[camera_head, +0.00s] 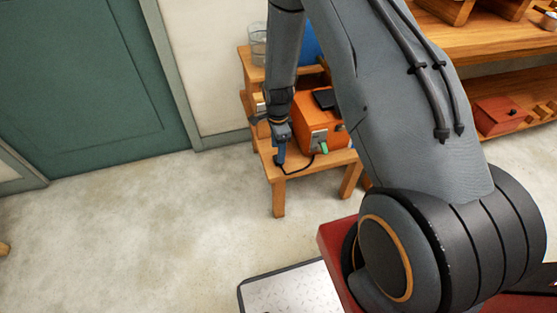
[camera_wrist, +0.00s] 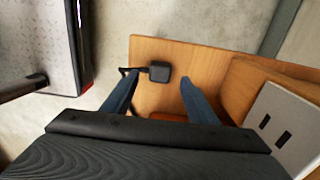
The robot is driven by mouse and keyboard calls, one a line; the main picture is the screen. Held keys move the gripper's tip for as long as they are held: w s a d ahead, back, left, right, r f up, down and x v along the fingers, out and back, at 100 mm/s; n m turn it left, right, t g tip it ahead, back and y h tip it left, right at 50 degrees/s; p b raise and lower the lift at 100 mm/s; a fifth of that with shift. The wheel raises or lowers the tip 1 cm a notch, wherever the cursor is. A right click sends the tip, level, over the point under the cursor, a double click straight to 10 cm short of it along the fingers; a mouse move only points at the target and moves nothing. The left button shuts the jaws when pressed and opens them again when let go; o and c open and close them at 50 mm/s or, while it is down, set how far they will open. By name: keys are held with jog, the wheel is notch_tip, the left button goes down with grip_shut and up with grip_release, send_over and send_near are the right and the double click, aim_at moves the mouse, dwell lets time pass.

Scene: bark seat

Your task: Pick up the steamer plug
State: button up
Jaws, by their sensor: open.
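A small black plug (camera_wrist: 158,72) lies over the edge area of the wooden step (camera_wrist: 150,52) in the wrist view, with a dark cord at its left. My gripper (camera_wrist: 159,79) is open, one blue finger on each side of the plug and apart from it. In the head view, my gripper (camera_head: 279,154) points down at the front left of the low wooden step (camera_head: 278,196). The plug cannot be made out there. A black cord (camera_head: 297,171) curves from near the gripper towards the orange box (camera_head: 311,118).
A grey panel with two dark slots (camera_wrist: 285,125) stands close right of my gripper in the wrist view. A glass jar (camera_head: 258,45) and a blue object (camera_head: 304,40) stand higher up. The concrete floor (camera_head: 140,220) left of the steps is clear.

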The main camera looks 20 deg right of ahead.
jog(key=shift+f, duration=1.8)
jog(key=c, duration=1.2)
jog(key=shift+o, duration=0.2)
jog(key=shift+r, duration=0.1)
